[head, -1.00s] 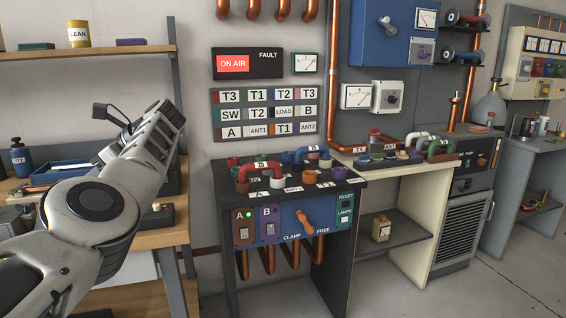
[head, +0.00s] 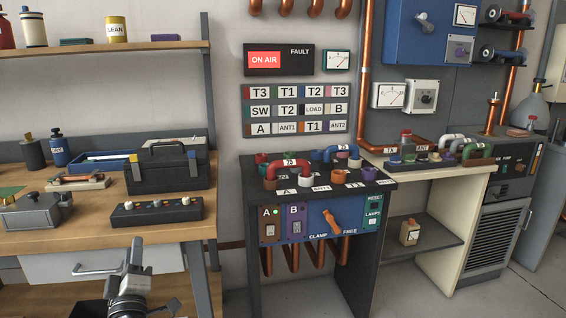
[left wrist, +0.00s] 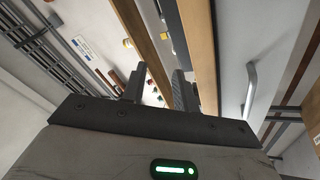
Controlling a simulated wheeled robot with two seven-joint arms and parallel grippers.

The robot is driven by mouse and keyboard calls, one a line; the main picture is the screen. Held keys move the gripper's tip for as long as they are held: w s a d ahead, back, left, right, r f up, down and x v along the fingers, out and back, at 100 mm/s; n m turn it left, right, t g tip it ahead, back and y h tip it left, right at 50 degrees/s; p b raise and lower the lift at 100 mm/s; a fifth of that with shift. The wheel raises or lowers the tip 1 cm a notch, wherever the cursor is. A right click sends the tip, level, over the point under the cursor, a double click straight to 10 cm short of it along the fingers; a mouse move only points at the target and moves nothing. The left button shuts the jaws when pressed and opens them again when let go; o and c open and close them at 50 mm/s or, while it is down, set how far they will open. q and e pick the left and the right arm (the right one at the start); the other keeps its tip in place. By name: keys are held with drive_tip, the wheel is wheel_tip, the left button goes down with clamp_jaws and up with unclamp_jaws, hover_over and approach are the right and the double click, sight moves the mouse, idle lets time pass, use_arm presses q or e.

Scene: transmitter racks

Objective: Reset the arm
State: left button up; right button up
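My left gripper (head: 134,262) is low at the lower left of the head view, pointing up, in front of the workbench drawer. In the left wrist view its two fingers (left wrist: 159,78) stand apart with a clear gap and nothing between them. Most of my left arm is below the head view's edge. My right gripper is in neither view.
The wooden workbench (head: 60,238) holds a black toolbox (head: 168,172), a switch strip (head: 157,211) and a grey metal box (head: 36,211). A drawer handle (head: 97,270) is close to my gripper. The dark patch cabinet (head: 376,225) stands right, with red and blue pipe links on top.

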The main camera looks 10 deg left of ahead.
use_arm(q)
drive_tip(key=s+d+f+m+g+h, duration=0.4)
drive_tip(key=s+d+f+m+h, duration=0.5)
drive_tip(key=s+d+f+m, duration=0.4)
drive_tip(key=s+d+f+m+g+h, duration=0.1)
drive_tip(key=s+d+f+m+g, duration=0.1)
drive_tip(key=s+d, duration=0.3)
drive_tip(key=s+d+f+m+g+h, duration=0.2)
drive_tip(key=s+d+f+m+g, duration=0.1)
drive_tip(key=s+d, duration=0.2)
drive_tip(key=shift+s+d+g, duration=0.15)
drive_tip(key=shift+s+g, duration=0.15)
drive_tip(key=shift+s, duration=0.95)
